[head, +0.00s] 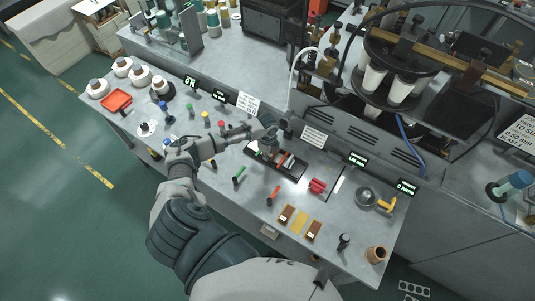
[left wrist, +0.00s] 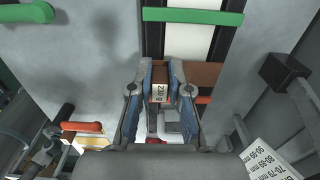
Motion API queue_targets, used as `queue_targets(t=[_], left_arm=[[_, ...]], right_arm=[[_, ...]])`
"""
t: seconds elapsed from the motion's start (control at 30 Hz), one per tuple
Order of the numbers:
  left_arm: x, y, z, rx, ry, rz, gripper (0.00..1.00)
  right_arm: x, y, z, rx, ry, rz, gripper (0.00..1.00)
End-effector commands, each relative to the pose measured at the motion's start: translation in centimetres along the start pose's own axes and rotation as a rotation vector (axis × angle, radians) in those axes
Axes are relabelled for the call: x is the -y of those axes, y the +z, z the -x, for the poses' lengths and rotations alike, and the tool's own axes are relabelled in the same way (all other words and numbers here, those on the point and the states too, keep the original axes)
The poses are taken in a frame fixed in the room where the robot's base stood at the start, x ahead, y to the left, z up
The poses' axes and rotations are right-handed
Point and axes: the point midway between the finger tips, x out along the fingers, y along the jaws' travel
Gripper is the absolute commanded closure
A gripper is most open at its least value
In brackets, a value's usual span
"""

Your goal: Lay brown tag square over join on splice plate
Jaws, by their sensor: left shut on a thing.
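My left gripper (head: 267,147) is over the dark splice plate (head: 291,174) in the middle of the bench. In the left wrist view the gripper (left wrist: 161,97) is shut on a small brown tag square (left wrist: 160,90) with a white printed label. Beyond the fingertips, the splice plate (left wrist: 153,40) shows as black rails around a white strip (left wrist: 189,40), with a brown strip (left wrist: 203,75) near the tag. The fingers and tag hide part of the strips, so I cannot tell whether the tag touches them or where the join lies. My right gripper is not in view.
Brown pieces (head: 286,214) and a yellow piece (head: 299,223) lie at the bench front. A red clamp-like part (head: 317,186) sits right of the plate. Green (head: 239,175) and red-orange (head: 273,194) handled tools lie nearby. A machine (head: 350,130) stands behind.

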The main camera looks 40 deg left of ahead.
Motion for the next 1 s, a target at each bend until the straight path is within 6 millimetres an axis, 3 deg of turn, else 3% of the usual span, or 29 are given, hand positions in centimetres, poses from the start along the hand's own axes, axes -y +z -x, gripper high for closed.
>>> queue_targets(t=[1.0], left_arm=[[0.0,0.0,-1.2,0.0,0.0,0.0,1.0]], right_arm=[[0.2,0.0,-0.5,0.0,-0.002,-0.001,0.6]])
